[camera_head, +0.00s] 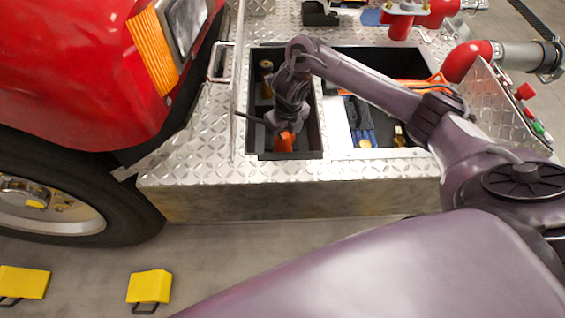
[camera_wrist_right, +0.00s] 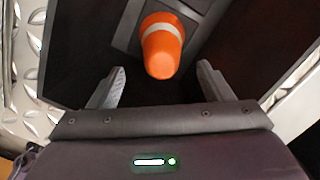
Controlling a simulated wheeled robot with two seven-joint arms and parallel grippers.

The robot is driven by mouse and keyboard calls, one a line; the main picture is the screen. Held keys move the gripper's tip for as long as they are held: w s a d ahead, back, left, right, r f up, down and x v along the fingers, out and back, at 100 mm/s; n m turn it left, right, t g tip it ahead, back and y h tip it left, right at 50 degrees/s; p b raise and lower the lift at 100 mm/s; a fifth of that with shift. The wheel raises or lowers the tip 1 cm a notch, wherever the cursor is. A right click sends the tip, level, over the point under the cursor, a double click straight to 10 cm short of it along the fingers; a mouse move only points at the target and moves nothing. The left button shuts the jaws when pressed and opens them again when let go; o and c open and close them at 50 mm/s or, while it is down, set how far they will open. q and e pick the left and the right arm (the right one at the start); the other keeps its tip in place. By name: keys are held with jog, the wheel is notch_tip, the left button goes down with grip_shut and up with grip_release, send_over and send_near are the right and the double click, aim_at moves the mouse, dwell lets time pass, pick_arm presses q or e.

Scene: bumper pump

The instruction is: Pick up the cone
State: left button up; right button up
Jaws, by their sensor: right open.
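The orange cone (camera_head: 284,143) sits in the left compartment of the open bin in the metal deck. In the right wrist view the cone (camera_wrist_right: 162,52) shows a pale band and points its narrow end toward my gripper. My right gripper (camera_head: 281,127) is over that compartment, pointing down, and partly hides the cone. In the right wrist view its two fingers (camera_wrist_right: 161,80) are apart, one on each side of the cone's near end, with gaps between. My left gripper is not in view.
Walls of the left compartment (camera_head: 318,135) stand close around the gripper. A brass-coloured item (camera_head: 266,67) is at its back. The right compartment holds blue-handled tools (camera_head: 368,135). A red truck (camera_head: 70,75) stands at left; yellow wheel chocks (camera_head: 150,287) lie on the floor.

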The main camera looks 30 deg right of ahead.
jog(key=f, duration=0.2)
jog(key=w+f, duration=0.1)
jog(key=f, duration=0.1)
jog(key=shift+w+f, duration=0.1)
jog(key=shift+f, duration=0.3)
grip_shut()
